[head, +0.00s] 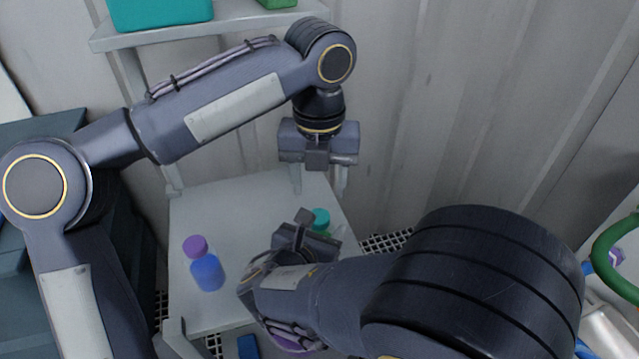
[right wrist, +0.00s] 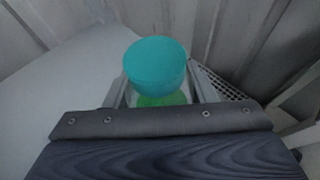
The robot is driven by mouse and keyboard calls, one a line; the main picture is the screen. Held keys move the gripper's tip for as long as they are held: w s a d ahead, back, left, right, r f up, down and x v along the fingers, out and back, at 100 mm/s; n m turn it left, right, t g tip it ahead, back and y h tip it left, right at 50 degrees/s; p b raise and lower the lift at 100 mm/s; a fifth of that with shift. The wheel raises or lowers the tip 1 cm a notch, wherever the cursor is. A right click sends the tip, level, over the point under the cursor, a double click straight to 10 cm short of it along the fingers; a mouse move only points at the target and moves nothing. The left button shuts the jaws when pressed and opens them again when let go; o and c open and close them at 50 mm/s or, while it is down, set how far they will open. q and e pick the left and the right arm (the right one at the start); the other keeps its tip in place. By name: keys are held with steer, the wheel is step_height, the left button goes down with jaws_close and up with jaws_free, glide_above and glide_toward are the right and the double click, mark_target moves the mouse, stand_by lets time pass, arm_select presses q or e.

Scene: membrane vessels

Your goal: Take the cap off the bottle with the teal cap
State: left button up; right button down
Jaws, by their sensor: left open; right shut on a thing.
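The bottle with the teal cap (head: 320,218) stands on the grey table, its body mostly hidden behind my right gripper in the head view. In the right wrist view the teal cap (right wrist: 155,64) is on top of a green body (right wrist: 163,100). My right gripper (right wrist: 157,92) is shut on the bottle below the cap, one finger on each side. My left gripper (head: 319,178) is open and empty, pointing down above the table's far edge, behind and above the teal cap and apart from it.
A shelf (head: 215,27) with a teal box (head: 160,12) is at the upper left. A corrugated wall is close behind the table.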

mark_target(319, 216)
arm_select(q)
step_height(319, 216, down, 7)
steer(key=shift+f, duration=0.1)
stand_by(0.3)
steer(key=c, duration=1)
steer(key=n, duration=0.3)
steer(key=o, duration=1.1)
